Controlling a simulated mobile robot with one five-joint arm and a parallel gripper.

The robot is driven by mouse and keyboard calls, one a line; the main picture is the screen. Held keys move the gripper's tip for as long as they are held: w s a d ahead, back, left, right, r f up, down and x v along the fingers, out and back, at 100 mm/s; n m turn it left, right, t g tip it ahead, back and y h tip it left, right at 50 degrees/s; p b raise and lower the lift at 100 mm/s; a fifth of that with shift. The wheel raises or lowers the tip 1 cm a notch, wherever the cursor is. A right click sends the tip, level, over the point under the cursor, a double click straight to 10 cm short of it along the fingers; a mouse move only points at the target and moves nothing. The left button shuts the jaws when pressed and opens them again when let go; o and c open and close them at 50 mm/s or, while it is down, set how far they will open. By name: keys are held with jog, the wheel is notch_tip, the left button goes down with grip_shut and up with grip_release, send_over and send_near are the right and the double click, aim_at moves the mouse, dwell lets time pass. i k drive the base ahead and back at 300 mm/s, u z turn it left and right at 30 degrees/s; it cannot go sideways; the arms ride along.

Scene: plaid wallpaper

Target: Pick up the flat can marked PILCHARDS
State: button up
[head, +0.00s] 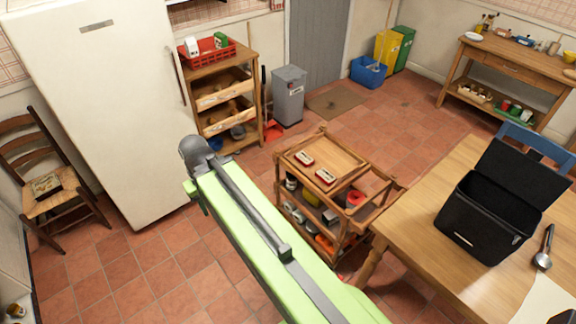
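Two small flat tins with red and pale labels lie on the top tray of a wooden trolley (330,152). The first flat tin (304,159) is nearer the back left of the tray, and the second flat tin (325,177) is nearer its front. Their lettering is too small to read, so I cannot tell which one is marked PILCHARDS. My green arm crosses the lower middle of the view, left of the trolley. My gripper cannot be made out in this view.
A wooden table (410,222) with a black open box (490,215) stands close right of the trolley. A white fridge (110,110), a chair (50,200) and a shelf rack (222,100) stand at left. Tiled floor is clear behind the trolley.

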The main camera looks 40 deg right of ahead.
aim_at(324, 175)
jog(key=u, duration=0.05)
jog(key=i, duration=1.45)
jog(key=z, duration=0.55)
